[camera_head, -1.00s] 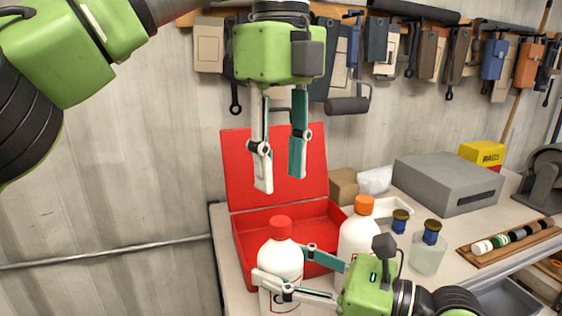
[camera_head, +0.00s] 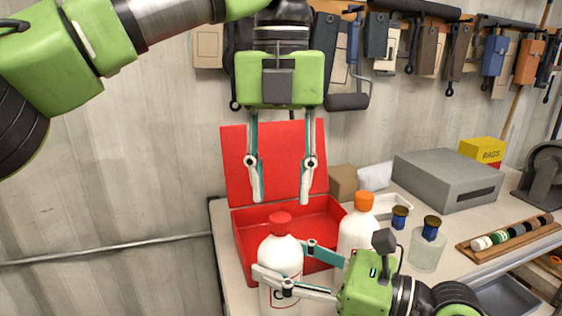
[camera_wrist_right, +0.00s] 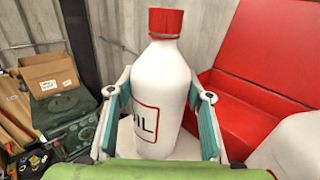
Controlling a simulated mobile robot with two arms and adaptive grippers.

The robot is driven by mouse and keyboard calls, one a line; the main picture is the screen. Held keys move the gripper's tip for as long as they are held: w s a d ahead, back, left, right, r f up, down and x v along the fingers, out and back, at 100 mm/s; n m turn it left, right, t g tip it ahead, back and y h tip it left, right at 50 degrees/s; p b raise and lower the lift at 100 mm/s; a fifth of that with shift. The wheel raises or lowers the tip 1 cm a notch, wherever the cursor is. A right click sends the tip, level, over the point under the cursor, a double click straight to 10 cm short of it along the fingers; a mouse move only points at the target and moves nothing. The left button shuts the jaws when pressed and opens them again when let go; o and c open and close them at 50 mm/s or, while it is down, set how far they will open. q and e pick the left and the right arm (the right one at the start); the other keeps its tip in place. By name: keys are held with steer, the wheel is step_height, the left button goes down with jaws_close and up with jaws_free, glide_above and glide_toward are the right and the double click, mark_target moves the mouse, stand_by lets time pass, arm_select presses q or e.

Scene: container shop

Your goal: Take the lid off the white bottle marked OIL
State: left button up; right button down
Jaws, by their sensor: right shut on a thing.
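The white bottle marked OIL (camera_head: 281,257) stands upright at the front left of the bench. Its red lid (camera_head: 281,224) is on its neck. In the right wrist view the bottle (camera_wrist_right: 160,95) shows part of its label, and the red lid (camera_wrist_right: 165,21) is at the top. My right gripper (camera_head: 278,277) is shut on the bottle's body, a finger on each side. My left gripper (camera_head: 281,200) is open and empty, pointing down above and behind the red lid, its fingers spread apart in front of the red box's raised lid.
An open red box (camera_head: 250,232) stands behind the bottle. A white bottle with an orange lid (camera_head: 358,232) is close on the right.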

mark_target(282, 217)
arm_select(q)
steer(key=shift+f, duration=2.35)
jaws_close()
